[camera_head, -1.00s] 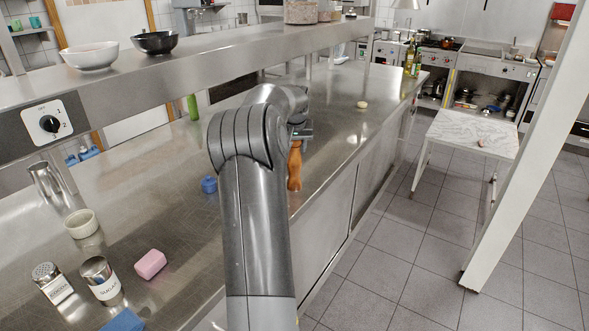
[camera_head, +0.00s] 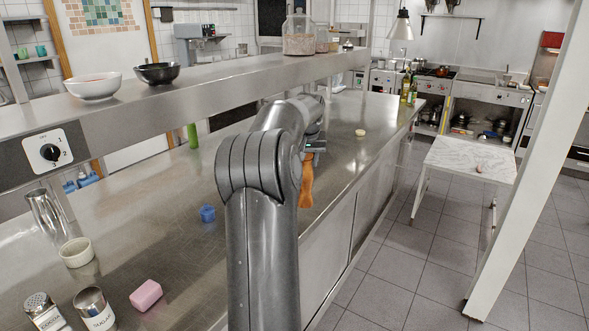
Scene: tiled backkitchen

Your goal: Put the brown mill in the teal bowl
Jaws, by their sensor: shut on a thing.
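The brown mill (camera_head: 306,184) hangs upright below my gripper (camera_head: 312,152), beside my arm near the counter's right edge. My gripper is shut on the mill's upper part; the fingertips are small and partly hidden by my arm. Whether the mill's foot touches the counter cannot be told. I do not make out a teal bowl; my arm covers part of the counter.
The steel counter (camera_head: 170,225) holds a blue item (camera_head: 207,213), a pink block (camera_head: 146,295), a white ramekin (camera_head: 76,252), shakers (camera_head: 95,308) and a pale round item (camera_head: 361,132). The raised shelf (camera_head: 200,88) carries white (camera_head: 93,87) and black (camera_head: 157,73) bowls.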

